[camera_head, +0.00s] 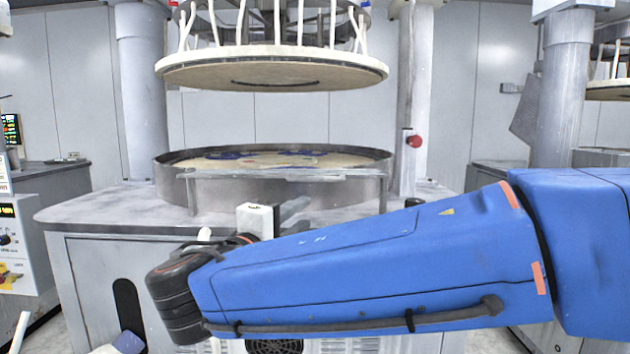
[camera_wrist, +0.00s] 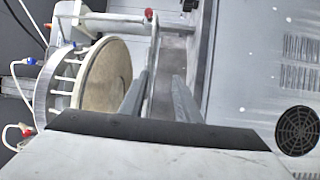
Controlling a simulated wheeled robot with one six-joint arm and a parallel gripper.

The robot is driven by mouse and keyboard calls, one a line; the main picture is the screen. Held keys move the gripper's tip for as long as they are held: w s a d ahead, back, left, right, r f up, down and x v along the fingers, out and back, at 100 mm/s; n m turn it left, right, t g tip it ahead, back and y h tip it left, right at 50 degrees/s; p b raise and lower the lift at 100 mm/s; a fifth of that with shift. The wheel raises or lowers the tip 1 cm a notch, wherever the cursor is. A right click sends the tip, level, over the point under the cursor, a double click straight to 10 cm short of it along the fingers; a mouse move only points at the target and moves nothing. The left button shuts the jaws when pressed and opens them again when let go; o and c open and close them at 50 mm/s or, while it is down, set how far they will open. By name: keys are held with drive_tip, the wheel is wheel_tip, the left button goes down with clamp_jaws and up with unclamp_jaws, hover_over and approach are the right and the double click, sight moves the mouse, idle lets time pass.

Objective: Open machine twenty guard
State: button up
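The machine stands in front of me with a round metal basin (camera_head: 230,197). A low guard (camera_head: 330,175), a clear-looking bar on two metal legs, stands across the basin's front and looks lowered. My gripper (camera_head: 298,205) is just in front of the guard, partly hidden by my blue arm. In the wrist view my gripper (camera_wrist: 160,85) has its two grey fingers apart.
A round upper plate (camera_head: 270,68) with pale hoses hangs above the basin. A red button (camera_head: 415,141) is on the right column. The grey worktop (camera_head: 100,210) is clear at the left. A control panel (camera_head: 10,240) stands at the far left.

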sight(314, 180)
drive_tip(key=s+a+r+t, duration=0.1)
drive_tip(key=a+r, duration=0.1)
drive_tip(key=a, duration=0.2)
drive_tip(key=shift+y, duration=0.3)
drive_tip(key=x, duration=1.7)
drive_tip(key=shift+d, duration=0.2)
drive_tip(key=shift+c, duration=0.5)
drive_tip(key=shift+r, duration=0.1)
clamp_jaws()
